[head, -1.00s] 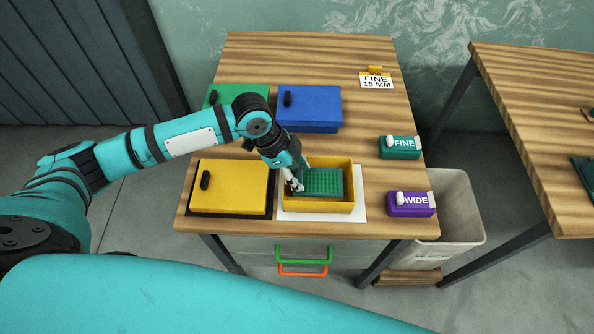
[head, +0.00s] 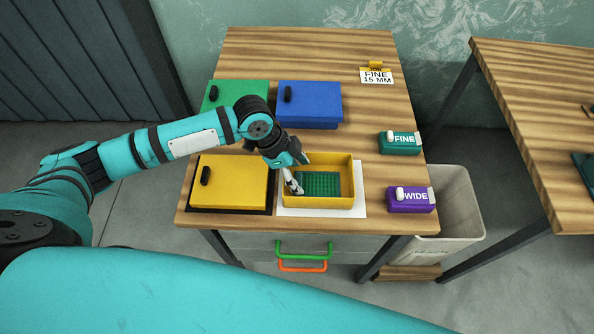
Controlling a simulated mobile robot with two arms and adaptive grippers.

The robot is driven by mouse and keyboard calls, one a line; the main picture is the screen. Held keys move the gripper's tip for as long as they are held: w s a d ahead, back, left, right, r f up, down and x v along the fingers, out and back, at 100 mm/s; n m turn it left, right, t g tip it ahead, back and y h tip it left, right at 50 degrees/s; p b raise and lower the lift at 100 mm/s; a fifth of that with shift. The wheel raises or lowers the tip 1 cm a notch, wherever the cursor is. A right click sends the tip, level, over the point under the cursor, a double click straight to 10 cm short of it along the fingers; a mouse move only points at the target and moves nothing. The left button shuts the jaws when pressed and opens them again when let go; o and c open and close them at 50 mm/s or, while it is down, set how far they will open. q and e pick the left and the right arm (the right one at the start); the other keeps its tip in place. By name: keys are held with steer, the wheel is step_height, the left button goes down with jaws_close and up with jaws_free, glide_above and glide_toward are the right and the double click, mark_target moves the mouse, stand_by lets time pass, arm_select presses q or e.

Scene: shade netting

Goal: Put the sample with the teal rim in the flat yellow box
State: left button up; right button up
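The sample (head: 320,184), a small green mesh sheet, lies low inside the open yellow box (head: 330,202), towards its front. Its rim is too small to tell apart in colour from the mesh. The flat yellow box stands on a white sheet at the table's front. My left gripper (head: 294,182) reaches down into the box at the left end of the sample, its pale fingertips at the sample's left edge. The fingers overlap the edge, and I cannot tell whether they still grip it. My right gripper is not in view.
A closed yellow box (head: 232,182) stands left of the open one. Green (head: 222,93) and blue (head: 310,103) closed boxes stand behind. A FINE block (head: 400,143) and a purple WIDE block (head: 411,200) are at the right. A FINE 15 MM card (head: 376,76) stands at the back. A bin (head: 455,215) is below.

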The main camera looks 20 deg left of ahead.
arm_select(q)
steer(key=shift+r, duration=0.3)
steer(key=b+v, duration=0.2)
steer(key=v, duration=1)
steer(key=shift+r, duration=0.3)
